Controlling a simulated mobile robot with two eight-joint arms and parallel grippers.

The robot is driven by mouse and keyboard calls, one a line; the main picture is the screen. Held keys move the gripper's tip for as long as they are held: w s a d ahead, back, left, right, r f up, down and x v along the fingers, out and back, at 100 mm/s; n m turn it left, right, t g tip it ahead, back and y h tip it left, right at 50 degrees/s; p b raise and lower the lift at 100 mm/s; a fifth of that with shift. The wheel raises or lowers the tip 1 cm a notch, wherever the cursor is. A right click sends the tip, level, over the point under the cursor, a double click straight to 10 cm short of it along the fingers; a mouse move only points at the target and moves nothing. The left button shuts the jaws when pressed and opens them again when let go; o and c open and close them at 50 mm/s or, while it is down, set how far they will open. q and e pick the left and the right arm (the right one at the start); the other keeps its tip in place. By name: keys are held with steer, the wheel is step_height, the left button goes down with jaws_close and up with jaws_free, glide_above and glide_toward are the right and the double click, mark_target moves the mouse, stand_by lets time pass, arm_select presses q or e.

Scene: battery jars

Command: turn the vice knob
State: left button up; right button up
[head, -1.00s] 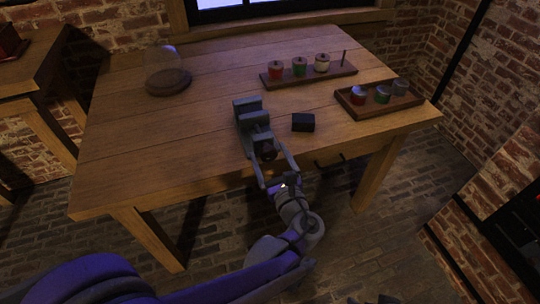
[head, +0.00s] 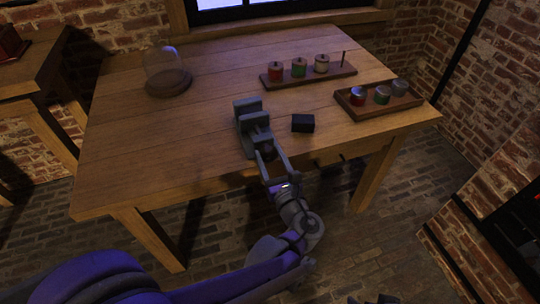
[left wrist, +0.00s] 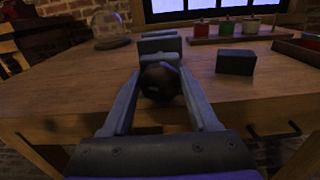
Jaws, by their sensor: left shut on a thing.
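The grey vice (head: 252,124) stands at the front edge of the wooden table, and its jaws also show in the left wrist view (left wrist: 160,46). Its dark round knob (left wrist: 160,80) faces me and is partly hidden by my fingers in the head view. My left gripper (head: 266,155) reaches in from the front, and in the left wrist view its two fingers (left wrist: 160,88) are shut on the knob, one on each side.
A black block (head: 303,123) lies right of the vice. A wooden rack (head: 310,76) with several jars and a tray (head: 392,106) with several more stand farther right. A glass dome (head: 165,66) stands at the back left.

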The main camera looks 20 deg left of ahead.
arm_select(q)
steer(key=o, duration=1.4)
steer(key=shift+c, duration=0.2)
steer(key=p+v, duration=0.1)
steer(key=v, duration=1)
steer(key=shift+p, duration=0.3)
steer(key=shift+w, duration=0.15)
